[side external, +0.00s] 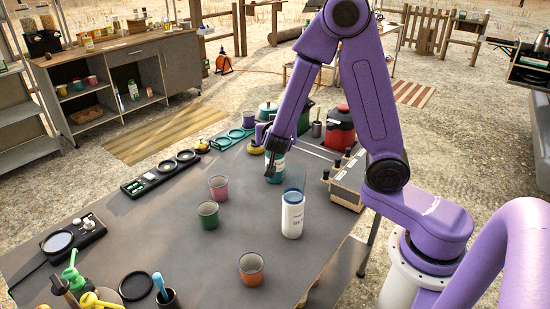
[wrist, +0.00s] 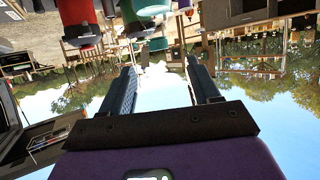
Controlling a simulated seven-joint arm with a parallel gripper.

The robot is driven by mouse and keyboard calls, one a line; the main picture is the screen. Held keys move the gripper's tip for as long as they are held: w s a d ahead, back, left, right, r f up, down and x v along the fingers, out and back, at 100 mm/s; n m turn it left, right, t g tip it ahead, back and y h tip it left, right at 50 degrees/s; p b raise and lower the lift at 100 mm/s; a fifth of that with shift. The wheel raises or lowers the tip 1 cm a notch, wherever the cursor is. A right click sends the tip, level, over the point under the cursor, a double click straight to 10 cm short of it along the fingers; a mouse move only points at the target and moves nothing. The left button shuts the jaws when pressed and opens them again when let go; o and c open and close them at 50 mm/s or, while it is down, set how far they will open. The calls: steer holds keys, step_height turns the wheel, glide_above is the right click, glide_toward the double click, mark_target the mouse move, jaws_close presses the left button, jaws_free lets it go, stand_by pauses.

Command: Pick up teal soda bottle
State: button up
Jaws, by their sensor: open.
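The teal soda bottle (side external: 275,168), with a pale label, stands upright near the middle of the dark table in the side view. My gripper (side external: 271,158) is at the bottle's upper part and covers some of it. I cannot tell whether the fingers touch it. In the wrist view my gripper (wrist: 160,68) has its two fingers wide apart, with only sky and background between them. That view is upside down. Teal and green shapes show beyond the fingertips at its top edge, and I cannot tell whether one is the bottle.
Pink (side external: 218,188), green (side external: 208,215) and orange (side external: 251,268) cups are nearby. A wooden crate of dark bottles (side external: 345,190) is at the right. A red container (side external: 340,130) is behind.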

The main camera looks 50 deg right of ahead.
steer(key=shift+x, duration=5.45)
steer(key=shift+s+d+r, duration=0.1)
steer(key=shift+r, duration=0.05)
jaws_close()
